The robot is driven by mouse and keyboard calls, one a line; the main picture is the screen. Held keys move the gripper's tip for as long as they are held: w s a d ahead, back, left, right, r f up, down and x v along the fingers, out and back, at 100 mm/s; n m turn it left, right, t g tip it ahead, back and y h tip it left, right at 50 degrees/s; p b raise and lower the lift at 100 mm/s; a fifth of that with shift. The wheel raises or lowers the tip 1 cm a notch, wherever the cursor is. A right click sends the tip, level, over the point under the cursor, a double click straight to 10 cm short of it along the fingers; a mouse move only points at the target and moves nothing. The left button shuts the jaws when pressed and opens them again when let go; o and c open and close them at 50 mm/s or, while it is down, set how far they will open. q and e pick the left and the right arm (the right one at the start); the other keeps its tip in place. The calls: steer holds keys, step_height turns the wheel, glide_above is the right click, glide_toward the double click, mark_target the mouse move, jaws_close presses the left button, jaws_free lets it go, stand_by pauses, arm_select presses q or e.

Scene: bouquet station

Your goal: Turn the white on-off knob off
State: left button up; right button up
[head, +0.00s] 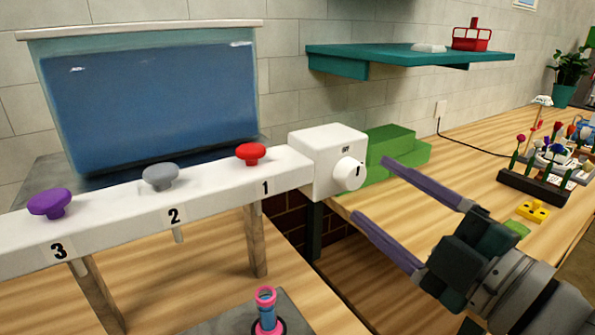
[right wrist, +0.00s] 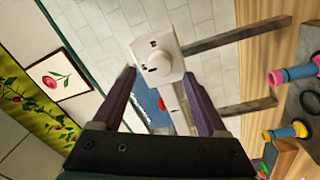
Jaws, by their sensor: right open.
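The white knob (head: 349,173) sits on the front face of a white box (head: 317,158) at the right end of the white rail in the head view. A short dark mark shows on the knob. My right gripper (head: 371,189) is open, its two purple fingers pointing toward the knob, one to each side in the picture, apart from it. In the right wrist view the knob (right wrist: 158,64) on its box lies beyond and between the fingertips (right wrist: 157,80). My left gripper is out of view.
The white rail (head: 215,190) carries purple (head: 49,203), grey (head: 160,177) and red (head: 250,153) knobs. A blue-filled tank (head: 150,105) stands behind. Green blocks (head: 395,148) lie behind the box. A teal shelf (head: 350,60) hangs above. A pink-and-blue cylinder (head: 265,305) stands below.

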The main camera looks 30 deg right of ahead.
steer(key=s+b, duration=0.1)
steer(key=s, duration=0.5)
steer(key=shift+s+d+f, duration=0.2)
steer(key=shift+d+f, duration=0.05)
steer(key=shift+d, duration=0.05)
steer(key=shift+w, duration=0.1)
